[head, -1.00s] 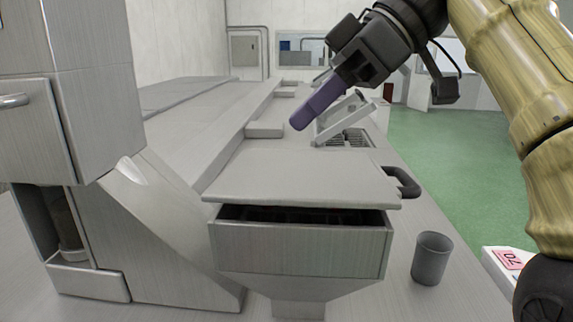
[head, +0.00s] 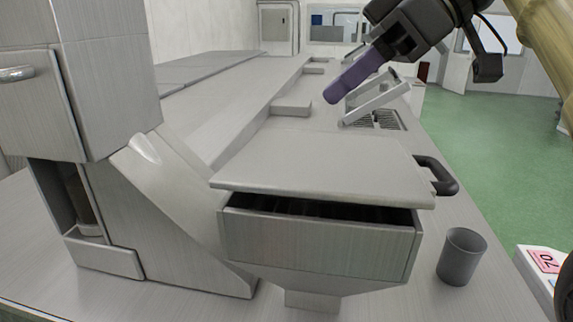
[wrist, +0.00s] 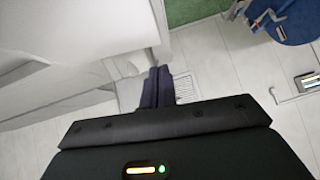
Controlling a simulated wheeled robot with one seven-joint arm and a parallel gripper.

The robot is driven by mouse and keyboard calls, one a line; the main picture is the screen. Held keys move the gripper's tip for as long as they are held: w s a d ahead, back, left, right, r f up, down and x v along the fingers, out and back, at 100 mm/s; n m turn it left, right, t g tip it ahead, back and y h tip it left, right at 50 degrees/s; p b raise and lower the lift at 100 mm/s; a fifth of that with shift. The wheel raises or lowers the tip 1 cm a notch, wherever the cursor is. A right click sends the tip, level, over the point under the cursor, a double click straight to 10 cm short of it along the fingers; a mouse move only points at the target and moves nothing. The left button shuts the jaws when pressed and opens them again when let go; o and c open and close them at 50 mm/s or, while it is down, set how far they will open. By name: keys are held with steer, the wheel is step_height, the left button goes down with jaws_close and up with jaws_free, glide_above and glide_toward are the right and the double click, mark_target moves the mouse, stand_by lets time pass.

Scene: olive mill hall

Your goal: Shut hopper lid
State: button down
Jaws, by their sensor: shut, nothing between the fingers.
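The hopper (head: 318,245) is a grey metal box on a funnel foot, in the front middle of the head view. Its flat lid (head: 320,165) lies over the top, tilted, with a dark gap along the front edge. A black handle (head: 440,176) sticks out at the lid's right side. My gripper (head: 335,95) has purple fingers, pressed together and empty. It hangs in the air above and behind the lid, apart from it. In the wrist view the closed fingers (wrist: 158,88) also show; I cannot make out the lid clearly there.
A grey cup (head: 461,256) stands on the counter to the right of the hopper. A tilted metal frame stands over a grated drain (head: 376,119) behind the lid. A tall metal machine (head: 75,80) is at the left. Green floor (head: 500,140) lies open at the right.

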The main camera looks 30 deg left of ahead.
glide_above(265, 184)
steer(key=w+d, duration=0.1)
steer(key=d, duration=0.1)
steer(key=f, duration=0.7)
steer(key=shift+w+d, duration=0.15)
steer(key=shift+d, duration=0.05)
steer(key=shift+s+d+f, duration=0.1)
steer(key=shift+s+f, duration=0.1)
steer(key=shift+f, duration=1.55)
steer(key=shift+f, duration=0.1)
